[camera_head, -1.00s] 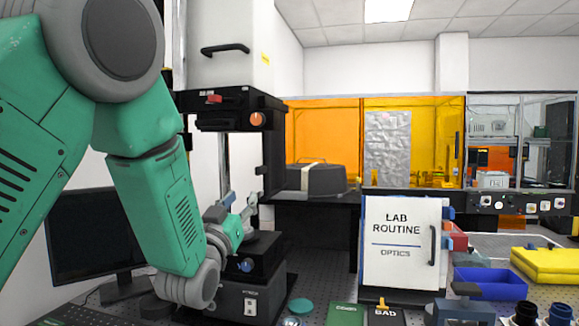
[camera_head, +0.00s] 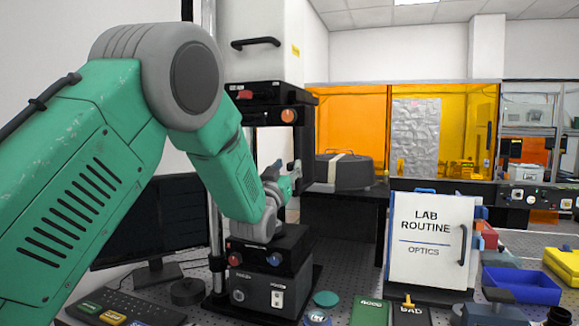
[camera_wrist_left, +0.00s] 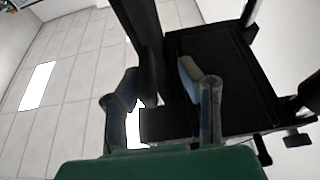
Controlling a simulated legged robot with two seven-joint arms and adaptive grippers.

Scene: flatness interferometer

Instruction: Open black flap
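The black-framed instrument (camera_head: 268,97) with a white upper housing stands left of centre in the head view. My left gripper (camera_head: 295,171) is at its open front, close to the black upright part on the right side, where a small black tab shows. In the left wrist view the gripper (camera_wrist_left: 160,78) has its two grey fingers apart. A black panel (camera_wrist_left: 225,75), probably the flap, fills the area beyond the right finger. A small black block shows between the fingers; I cannot tell whether they touch it. My right gripper is out of view.
The instrument's black base (camera_head: 268,290) with knobs stands under my arm. A monitor (camera_head: 150,225) and keyboard (camera_head: 125,310) are at the left. A white "LAB ROUTINE" board (camera_head: 428,240) and a blue bin (camera_head: 520,285) stand to the right.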

